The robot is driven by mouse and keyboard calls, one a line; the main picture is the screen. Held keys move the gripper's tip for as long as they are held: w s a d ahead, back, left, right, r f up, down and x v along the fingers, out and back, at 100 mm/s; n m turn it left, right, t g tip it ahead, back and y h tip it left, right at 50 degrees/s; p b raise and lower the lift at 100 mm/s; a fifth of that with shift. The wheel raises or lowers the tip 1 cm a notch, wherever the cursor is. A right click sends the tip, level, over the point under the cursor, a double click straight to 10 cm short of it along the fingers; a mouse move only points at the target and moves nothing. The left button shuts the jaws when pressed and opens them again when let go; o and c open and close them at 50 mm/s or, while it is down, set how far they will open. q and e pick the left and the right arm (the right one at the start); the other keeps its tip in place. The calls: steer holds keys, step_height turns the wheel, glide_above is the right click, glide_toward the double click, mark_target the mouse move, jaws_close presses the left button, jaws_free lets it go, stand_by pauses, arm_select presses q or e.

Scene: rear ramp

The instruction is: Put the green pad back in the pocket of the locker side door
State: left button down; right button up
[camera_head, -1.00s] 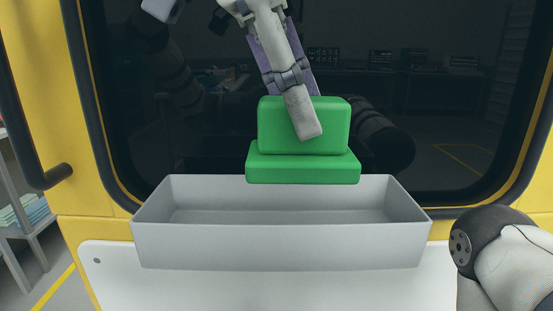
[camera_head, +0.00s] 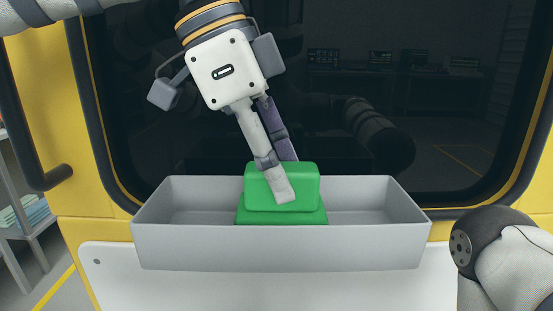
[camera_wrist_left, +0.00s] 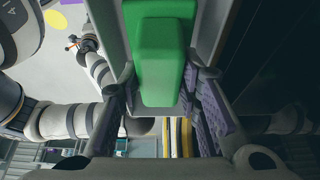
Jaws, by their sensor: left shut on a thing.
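The green pad (camera_head: 300,188) is a block with a wider flange at its base. My left gripper (camera_head: 285,190) is shut on its narrower upper part, with one finger in front and one behind. The pad is inside the grey pocket (camera_head: 280,246) of the door, a little left of its middle, and the front wall hides its lowest edge. I cannot tell whether it touches the pocket floor. The left wrist view also shows the pad (camera_wrist_left: 160,60) between the two finger pads. My right gripper is not in view.
The door's dark window (camera_head: 450,120) rises right behind the pocket, within a yellow frame (camera_head: 40,80). The pocket is empty on both sides of the pad. A shelf with folded cloths (camera_head: 28,212) stands at the far left.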

arm_select(q)
steer(key=shift+f, duration=0.15)
steer(key=c, duration=1.2)
jaws_free()
steer(key=shift+r, duration=0.3)
steer(key=v, duration=1.2)
steer(key=shift+r, duration=0.35)
